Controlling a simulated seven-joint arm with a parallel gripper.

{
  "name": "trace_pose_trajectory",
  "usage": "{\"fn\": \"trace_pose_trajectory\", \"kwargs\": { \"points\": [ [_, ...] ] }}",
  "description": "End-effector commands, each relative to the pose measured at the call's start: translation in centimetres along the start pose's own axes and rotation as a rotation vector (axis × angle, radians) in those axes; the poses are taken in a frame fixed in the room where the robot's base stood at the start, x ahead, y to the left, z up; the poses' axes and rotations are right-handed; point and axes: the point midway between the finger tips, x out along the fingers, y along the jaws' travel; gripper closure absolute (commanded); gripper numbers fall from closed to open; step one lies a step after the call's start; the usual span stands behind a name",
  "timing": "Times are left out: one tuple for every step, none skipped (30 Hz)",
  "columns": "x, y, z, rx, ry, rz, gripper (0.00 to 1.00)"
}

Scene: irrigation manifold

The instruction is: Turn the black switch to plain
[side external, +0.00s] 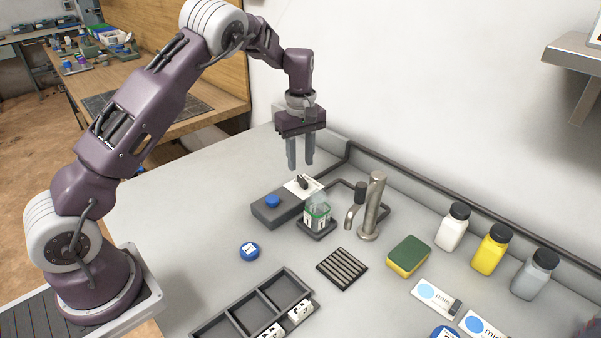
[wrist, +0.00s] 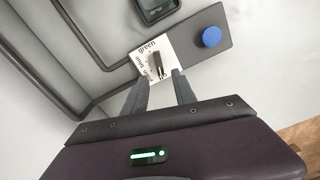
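The black switch (side external: 303,181) is a narrow knob on a white label plate at the far end of a grey box (side external: 267,214). In the wrist view the black switch (wrist: 157,63) stands at the middle of the plate (wrist: 150,48).
A blue button (side external: 272,201) is on the same box. A clear green-rimmed container (side external: 317,212) on a dark base and a metal tap (side external: 371,207) stand to the right. A dark pipe (side external: 400,177) runs along the wall. The table left of the box is clear.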

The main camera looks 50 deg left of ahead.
Motion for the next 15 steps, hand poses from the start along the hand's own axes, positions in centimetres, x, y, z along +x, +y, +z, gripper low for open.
{"fn": "trace_pose_trajectory", "kwargs": {
  "points": [
    [1.1, -0.1, 0.1, 0.000, -0.002, -0.004, 0.67],
    [1.7, -0.1, 0.0, 0.001, -0.002, -0.004, 0.67],
    [2.4, -0.1, 0.1, 0.000, -0.002, -0.004, 0.67],
    [2.9, -0.1, 0.1, 0.001, -0.002, -0.003, 0.67],
    [3.4, -0.1, 0.1, 0.001, -0.002, -0.003, 0.67],
    [3.9, -0.1, 0.0, 0.002, -0.001, -0.001, 0.67],
    [4.1, 0.0, 0.0, 0.002, -0.001, -0.001, 0.67],
    [4.4, -0.1, 0.0, 0.003, -0.001, -0.001, 0.67],
    [4.6, -0.1, 0.0, 0.003, 0.000, -0.001, 0.67],
    [4.7, -0.1, 0.0, 0.003, 0.000, 0.000, 0.67],
    [4.7, -0.1, 0.0, 0.003, 0.000, 0.000, 0.67],
    [4.8, 0.0, 0.0, 0.003, 0.000, 0.000, 0.67],
    [4.8, 0.0, 0.0, 0.003, 0.000, 0.000, 0.67],
    [4.7, 0.0, 0.0, 0.003, 0.000, 0.000, 0.67],
    [4.7, 0.0, 0.0, 0.003, 0.000, 0.000, 0.67]
  ]
}}
